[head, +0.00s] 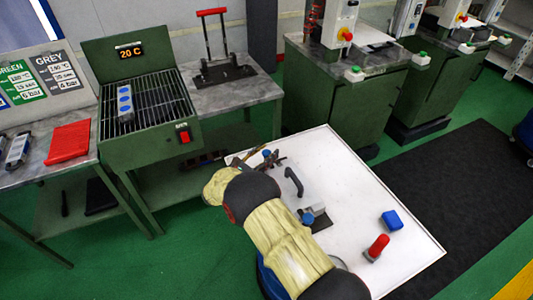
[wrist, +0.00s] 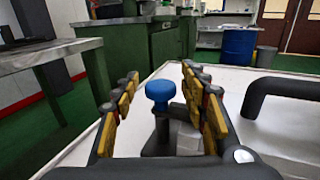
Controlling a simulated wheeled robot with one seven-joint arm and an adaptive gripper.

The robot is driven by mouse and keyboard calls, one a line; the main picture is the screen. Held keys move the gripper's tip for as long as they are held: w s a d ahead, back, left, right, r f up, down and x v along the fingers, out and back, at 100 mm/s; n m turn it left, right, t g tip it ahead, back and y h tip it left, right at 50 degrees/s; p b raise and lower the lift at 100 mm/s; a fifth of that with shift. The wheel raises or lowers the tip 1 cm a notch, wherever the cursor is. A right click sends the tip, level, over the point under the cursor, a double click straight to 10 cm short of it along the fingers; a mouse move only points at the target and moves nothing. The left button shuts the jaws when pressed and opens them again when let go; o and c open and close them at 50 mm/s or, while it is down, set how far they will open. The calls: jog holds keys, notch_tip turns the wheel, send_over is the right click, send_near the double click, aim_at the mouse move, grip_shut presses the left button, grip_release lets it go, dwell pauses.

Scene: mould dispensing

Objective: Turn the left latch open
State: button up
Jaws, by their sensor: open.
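The left latch has a round blue knob (wrist: 160,92) on a dark post with a grey block behind it. It stands on the white table top (head: 395,232). In the head view its blue knob (head: 267,153) shows at the far end of my arm. My gripper (wrist: 161,76) is open, with one yellow-padded finger on each side of the knob and a visible gap on both sides. I cannot tell how deep the knob sits between the fingers. In the head view my gripper (head: 272,161) is partly hidden by its own wrist.
A black handle (head: 293,182) stands right of the latch, also in the wrist view (wrist: 290,88). A second blue-knobbed latch (head: 308,218) is nearer my arm. A blue block (head: 392,220) and a red-topped item (head: 378,246) lie right. A green heater bench (head: 150,120) stands left.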

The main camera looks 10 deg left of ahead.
jog(key=shift+c, duration=1.2)
jog(key=c, duration=0.8)
jog(key=shift+c, duration=0.3)
jog(key=shift+r+n+y+p, duration=0.1)
jog(key=shift+n+y+p, duration=0.2)
jog(key=shift+y+p, duration=0.1)
jog(key=shift+c, duration=0.2)
jog(key=n+t+y+p, duration=0.1)
jog(key=y, duration=0.1)
jog(key=shift+d+n+t+y, duration=0.1)
jog(key=shift+n+t+y, duration=0.2)
jog(key=shift+n, duration=0.1)
jog(key=shift+n+t+y+p, duration=0.3)
jog(key=shift+n+y+p, duration=0.4)
jog(key=shift+y, duration=0.5)
jog(key=n+y, duration=0.3)
jog(key=y, duration=0.1)
jog(key=shift+y, duration=0.4)
jog(key=shift+n+y, duration=0.9)
jog(key=shift+y, duration=0.6)
